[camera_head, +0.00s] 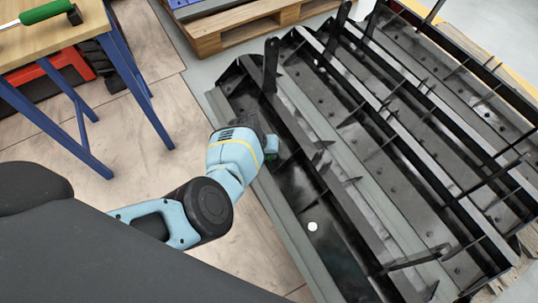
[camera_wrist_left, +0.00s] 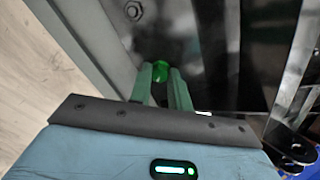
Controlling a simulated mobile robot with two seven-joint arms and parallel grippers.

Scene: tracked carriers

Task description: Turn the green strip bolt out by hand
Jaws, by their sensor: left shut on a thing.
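In the head view my left gripper (camera_head: 270,149) reaches down to the near left edge of the black carrier (camera_head: 345,150). The bolt is hidden there behind the gripper and wrist. How far the bolt stands out of the metal cannot be told. My right gripper is not in view.
A dark hex bolt (camera_wrist_left: 133,11) sits on the carrier up and left of the fingers. A white round spot (camera_head: 312,226) lies on the carrier. Upright black ribs stand along it. A workbench (camera_head: 50,27) with a green-handled tool (camera_head: 45,12) is at the upper left, a pallet (camera_head: 235,35) behind.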

